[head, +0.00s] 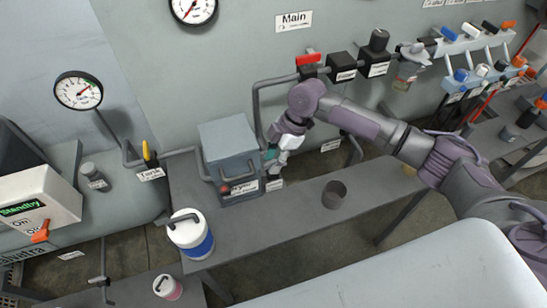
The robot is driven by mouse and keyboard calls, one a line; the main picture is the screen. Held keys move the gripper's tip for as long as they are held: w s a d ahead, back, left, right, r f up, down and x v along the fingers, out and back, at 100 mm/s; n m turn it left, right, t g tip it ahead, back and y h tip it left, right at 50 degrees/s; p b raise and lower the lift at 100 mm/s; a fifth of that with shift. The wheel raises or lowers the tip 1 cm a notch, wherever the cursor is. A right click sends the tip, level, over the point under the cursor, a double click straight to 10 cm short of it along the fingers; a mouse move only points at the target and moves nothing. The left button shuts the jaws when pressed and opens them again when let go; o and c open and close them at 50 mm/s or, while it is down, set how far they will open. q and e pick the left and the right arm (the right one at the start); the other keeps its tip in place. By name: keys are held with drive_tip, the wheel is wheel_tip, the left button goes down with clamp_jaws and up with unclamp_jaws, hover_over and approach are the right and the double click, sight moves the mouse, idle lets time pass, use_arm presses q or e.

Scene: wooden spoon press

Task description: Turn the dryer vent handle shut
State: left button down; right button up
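A grey box-shaped dryer (228,150) with a labelled front stands on the grey bench against the wall. A small red part (225,189) shows low on its front, beside the label. My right gripper (271,156) is at the dryer's right side, pointing down, close to a small white label (275,185). Teal and white parts show at the gripper's end. The vent handle cannot be made out clearly there; the gripper and wrist may cover it. Whether the fingers are open, or touch anything, cannot be told. My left gripper is not in view.
A grey pipe (256,105) rises beside the dryer to a red-handled valve (308,60). A yellow tank handle (147,151) is to the left. A white-and-blue jug (190,234) and dark cup (334,194) stand on the bench. The bench between them is clear.

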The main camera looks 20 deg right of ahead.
clamp_jaws()
drive_tip(key=shift+r+m+p, duration=0.2)
drive_tip(key=shift+m+p, duration=0.3)
drive_tip(key=shift+p, duration=0.4)
drive_tip(key=m+t+p, duration=0.1)
drive_tip(key=m+p, duration=0.3)
drive_tip(key=p, duration=0.1)
drive_tip(key=m+t+h+p, duration=0.1)
drive_tip(key=m+p, duration=0.3)
drive_tip(key=p, duration=0.1)
drive_tip(key=m+t+h+p, duration=0.1)
drive_tip(key=m+t+p, duration=0.1)
drive_tip(key=m+p, duration=0.2)
drive_tip(key=shift+s+a+r+p, duration=0.1)
drive_tip(key=shift+s+a+p, duration=0.15)
drive_tip(key=shift+p, duration=0.45)
drive_tip(key=shift+f+m+t+h+p, duration=0.2)
drive_tip(key=shift+m+t+h+p, duration=0.2)
drive_tip(key=shift+m+h+p, duration=0.8)
drive_tip(key=shift+m+y, duration=0.3)
drive_tip(key=shift+m, duration=0.3)
